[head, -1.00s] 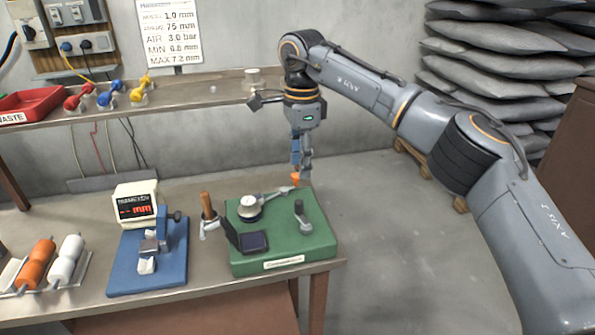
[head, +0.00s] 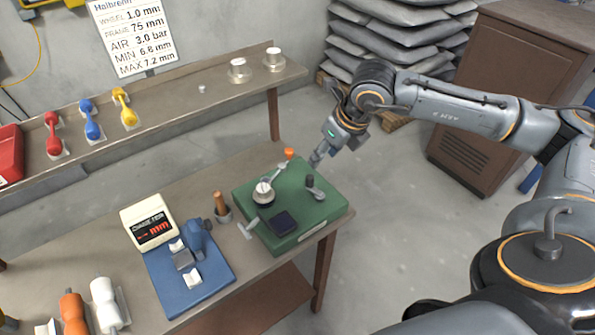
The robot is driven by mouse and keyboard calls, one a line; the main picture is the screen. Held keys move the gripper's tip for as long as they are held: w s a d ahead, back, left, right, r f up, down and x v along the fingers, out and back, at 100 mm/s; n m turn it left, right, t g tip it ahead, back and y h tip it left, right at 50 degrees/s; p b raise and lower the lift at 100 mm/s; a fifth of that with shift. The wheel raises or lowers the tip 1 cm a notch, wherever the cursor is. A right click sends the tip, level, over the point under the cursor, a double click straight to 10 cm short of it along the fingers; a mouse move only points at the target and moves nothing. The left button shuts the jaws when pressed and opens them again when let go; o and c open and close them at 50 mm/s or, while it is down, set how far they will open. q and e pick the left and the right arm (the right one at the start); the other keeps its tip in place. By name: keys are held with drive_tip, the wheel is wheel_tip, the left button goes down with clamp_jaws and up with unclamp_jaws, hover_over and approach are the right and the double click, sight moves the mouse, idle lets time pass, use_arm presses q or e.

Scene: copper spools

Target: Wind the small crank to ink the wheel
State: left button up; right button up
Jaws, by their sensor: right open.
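A green block-shaped device (head: 328,208) stands at the table's right end. On it are a round pale wheel (head: 263,190), a long lever with an orange knob (head: 289,153), a short grey crank with a dark upright handle (head: 311,182), and a dark square pad (head: 283,223). My right gripper (head: 316,161) is open and empty, pointing down at the device's back edge. It is just behind the short crank and to the right of the orange knob. I cannot tell whether a fingertip touches the crank. My left gripper is out of view.
A blue gauge stand (head: 210,275) with a display box (head: 148,222) stands to the left. A wooden-handled tool (head: 221,205) is close to the green device's left side. A shelf (head: 180,115) with coloured handles runs behind. Open floor lies to the right.

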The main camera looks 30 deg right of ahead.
drive_tip(key=p, duration=0.2)
approach(311, 176)
wheel_tip(311, 176, down, 2)
drive_tip(key=p+x, duration=0.1)
drive_tip(key=x, duration=0.6)
drive_tip(key=shift+w+a+f+p, duration=0.2)
drive_tip(key=shift+w+p, duration=0.15)
drive_tip(key=shift+w, duration=0.2)
drive_tip(key=shift+w+d+f, duration=0.1)
drive_tip(key=shift+w+f, duration=0.05)
drive_tip(key=shift+f, duration=0.3)
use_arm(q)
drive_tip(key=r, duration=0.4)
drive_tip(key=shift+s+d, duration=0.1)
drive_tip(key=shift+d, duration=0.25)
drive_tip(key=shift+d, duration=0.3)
use_arm(e)
clamp_jaws()
